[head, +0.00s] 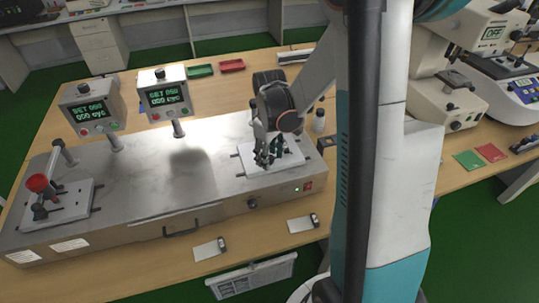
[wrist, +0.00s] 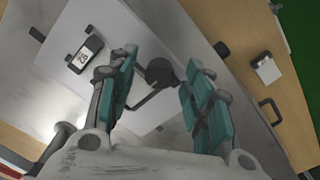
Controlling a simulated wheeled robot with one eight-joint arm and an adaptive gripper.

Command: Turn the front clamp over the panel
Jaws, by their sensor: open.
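My gripper (head: 267,157) is low over the white panel (head: 292,160) at the right end of the metal test bench (head: 215,190). In the wrist view its two teal-padded fingers (wrist: 158,72) stand apart. A dark round knob on a bent black bar (wrist: 150,97), seemingly a clamp, shows between and beyond the fingertips; contact cannot be told. The panel also shows in the wrist view (wrist: 85,25). In the head view my gripper hides this clamp. A second clamp with a red knob (head: 38,183) stands over another white plate (head: 68,206) at the bench's left end.
Two grey counter boxes (head: 88,108) (head: 165,95) stand on posts behind the bench. A small black labelled block (wrist: 86,52) lies on the panel. Green and red trays (head: 231,65) lie behind. A small bottle (head: 318,120) stands right of my gripper. Bare bench top lies between the stations.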

